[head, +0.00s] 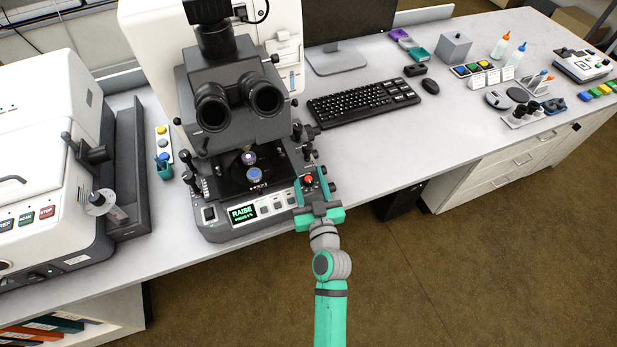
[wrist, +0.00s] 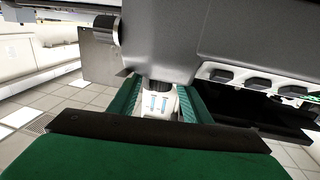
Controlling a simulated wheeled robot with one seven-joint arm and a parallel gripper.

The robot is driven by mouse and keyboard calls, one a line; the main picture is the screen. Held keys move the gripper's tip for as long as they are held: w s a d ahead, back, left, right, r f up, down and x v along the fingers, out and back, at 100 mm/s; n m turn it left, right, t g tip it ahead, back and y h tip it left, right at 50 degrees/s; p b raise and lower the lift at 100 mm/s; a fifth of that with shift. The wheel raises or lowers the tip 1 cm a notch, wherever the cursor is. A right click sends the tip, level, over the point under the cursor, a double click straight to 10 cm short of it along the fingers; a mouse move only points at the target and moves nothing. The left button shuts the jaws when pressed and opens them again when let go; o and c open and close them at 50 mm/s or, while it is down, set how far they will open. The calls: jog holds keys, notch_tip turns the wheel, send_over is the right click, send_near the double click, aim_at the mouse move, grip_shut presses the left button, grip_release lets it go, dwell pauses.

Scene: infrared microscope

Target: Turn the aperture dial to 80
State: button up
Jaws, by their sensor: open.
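The grey microscope (head: 228,75) stands on the bench, with a black stage and several knobs at its right side. My gripper (head: 310,177) is open at the front right of its base, its teal fingers on either side of a small red-topped control (head: 308,180). In the wrist view the open fingers of my gripper (wrist: 158,88) straddle a white part with blue marks (wrist: 157,103) under a dark ribbed piece (wrist: 158,84). I cannot tell whether either finger touches it, or which control is the aperture dial. No dial scale is readable.
A green-lit display (head: 243,213) on the microscope's front reads RAISE, with a smaller line I cannot read. A keyboard (head: 363,102) and mouse (head: 430,86) lie to the right. A white instrument (head: 45,160) stands at the left. The bench front right of my gripper is clear.

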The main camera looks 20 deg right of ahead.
jog(key=shift+c, duration=0.2)
jog(key=c, duration=1)
jog(key=shift+s+d+m+g+h, duration=0.1)
jog(key=shift+m+g+h, duration=0.35)
jog(key=shift+m+h, duration=0.8)
jog(key=shift+d+m+g+h, duration=0.1)
jog(key=shift+m+g+h, duration=0.5)
jog(key=shift+h, duration=1.15)
jog(key=shift+a+m+g+h, duration=0.2)
jog(key=shift+m+g+h, duration=0.95)
jog(key=shift+m+h, duration=0.65)
jog(key=o, duration=1)
jog(key=shift+o, duration=0.2)
jog(key=v, duration=1)
jog(key=shift+s+a, duration=0.2)
jog(key=shift+a, duration=0.1)
